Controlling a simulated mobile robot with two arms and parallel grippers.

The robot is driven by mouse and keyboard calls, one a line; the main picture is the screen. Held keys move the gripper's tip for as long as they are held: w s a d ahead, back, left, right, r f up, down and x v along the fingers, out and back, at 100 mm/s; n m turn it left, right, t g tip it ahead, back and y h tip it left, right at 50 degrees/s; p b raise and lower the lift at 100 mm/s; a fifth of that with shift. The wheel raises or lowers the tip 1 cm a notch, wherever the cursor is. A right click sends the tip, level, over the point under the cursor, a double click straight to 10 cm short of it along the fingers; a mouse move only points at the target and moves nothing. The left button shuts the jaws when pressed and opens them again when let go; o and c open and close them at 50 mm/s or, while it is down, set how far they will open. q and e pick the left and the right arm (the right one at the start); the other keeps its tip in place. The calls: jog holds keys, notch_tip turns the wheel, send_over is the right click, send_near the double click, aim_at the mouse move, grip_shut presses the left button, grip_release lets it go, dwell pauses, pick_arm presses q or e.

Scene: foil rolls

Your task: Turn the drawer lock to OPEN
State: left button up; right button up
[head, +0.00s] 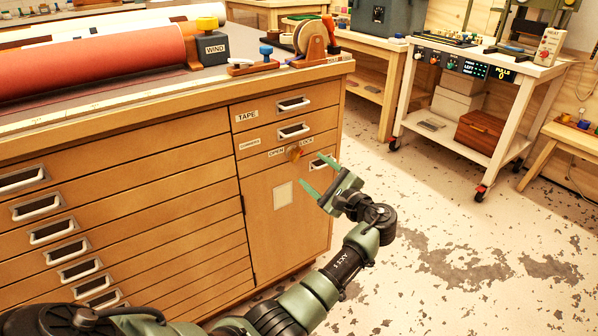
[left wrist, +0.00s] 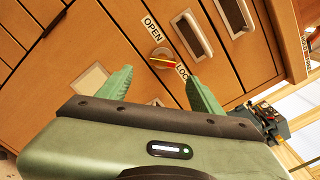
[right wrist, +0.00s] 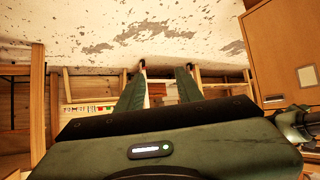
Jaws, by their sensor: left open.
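The drawer lock (head: 294,153) is a small round knob on the wooden cabinet's front, between the labels OPEN (head: 276,151) and LOCK (head: 307,141). In the left wrist view the lock (left wrist: 160,57) has a red and yellow bar, whose red end lies towards the LOCK label (left wrist: 182,72); the OPEN label (left wrist: 152,29) is on its other side. My left gripper (head: 309,170) is open and empty in front of the cabinet, apart from the lock. In its wrist view the lock shows between and beyond the fingertips. My right gripper (right wrist: 161,75) is open and empty, away from the lock.
Drawers with metal pulls (head: 293,130) lie above the lock, and a door with a blank label (head: 283,194) is below. The worktop holds a red roll (head: 95,65) and a tape dispenser (head: 310,40). A white cart (head: 470,140) stands right, with clear floor before it.

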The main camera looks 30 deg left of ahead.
aim_at(298, 157)
pick_arm(q)
jog(key=x, duration=0.2)
jog(key=b+x, duration=0.1)
jog(key=x, duration=0.4)
jog(key=shift+a+r, duration=0.15)
jog(key=shift+r, duration=0.1)
jog(key=shift+w+a, duration=0.15)
jog(key=shift+a, duration=0.1)
jog(key=c, duration=1.4)
jog(key=shift+b, duration=0.35)
pick_arm(e)
jog(key=w+a+r+t+y, duration=0.1)
jog(key=w+a+r+t, duration=0.1)
jog(key=w+r+t, duration=0.2)
notch_tip(298, 157, up, 4)
jog(key=shift+f+t+y, duration=0.1)
jog(key=shift+t+y, duration=0.2)
jog(key=shift+t, duration=0.1)
